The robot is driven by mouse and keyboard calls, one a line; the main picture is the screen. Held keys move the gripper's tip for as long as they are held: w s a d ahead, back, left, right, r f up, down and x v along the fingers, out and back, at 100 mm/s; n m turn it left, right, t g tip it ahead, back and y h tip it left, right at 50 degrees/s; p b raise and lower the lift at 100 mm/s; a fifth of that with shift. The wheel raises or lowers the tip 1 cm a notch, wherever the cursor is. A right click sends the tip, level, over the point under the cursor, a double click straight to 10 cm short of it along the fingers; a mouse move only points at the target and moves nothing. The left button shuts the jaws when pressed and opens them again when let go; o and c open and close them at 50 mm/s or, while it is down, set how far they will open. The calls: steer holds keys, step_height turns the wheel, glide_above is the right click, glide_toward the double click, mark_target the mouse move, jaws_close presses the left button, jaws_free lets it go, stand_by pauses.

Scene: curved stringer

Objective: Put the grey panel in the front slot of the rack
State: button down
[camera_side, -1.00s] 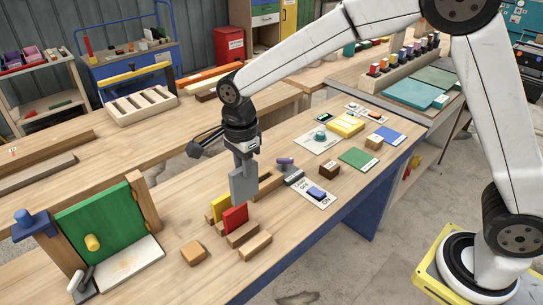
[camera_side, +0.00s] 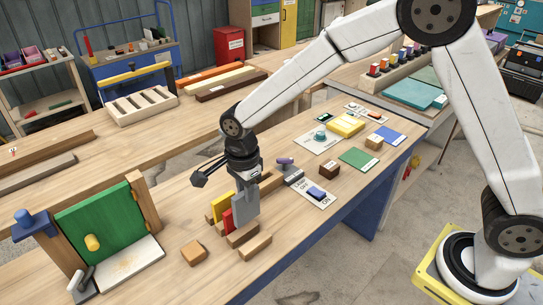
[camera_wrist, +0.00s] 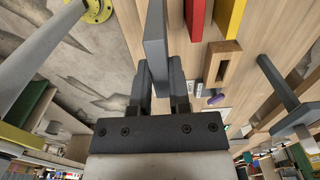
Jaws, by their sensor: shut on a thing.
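My gripper (camera_side: 243,184) points down and is shut on the top of the grey panel (camera_side: 246,209), which hangs upright. The panel is at the rack (camera_side: 240,236), beside the red panel (camera_side: 228,219) on the side nearer the table's front edge. Its lower edge is close to the rack; I cannot tell whether it is inside a slot. The yellow panel (camera_side: 222,203) stands behind the red one. The wrist view shows the grey panel (camera_wrist: 155,45) between my fingers, apart from the red panel (camera_wrist: 195,25) and roughly parallel to it.
A loose wooden block (camera_side: 255,248) lies in front of the rack, and another block (camera_side: 194,253) lies to its left. A switch plate (camera_side: 316,194) and a purple-knobbed part (camera_side: 286,162) are to the right. A green-panelled fixture (camera_side: 100,225) stands at the left.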

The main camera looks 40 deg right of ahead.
mark_target(247, 217)
steer(key=shift+f, duration=0.15)
steer(key=shift+f, duration=2.75)
steer(key=shift+f, duration=1.75)
steer(key=shift+c, duration=2.4)
jaws_free()
steer(key=shift+r, duration=0.15)
steer(key=shift+r, duration=3.8)
steer(key=shift+d, duration=0.1)
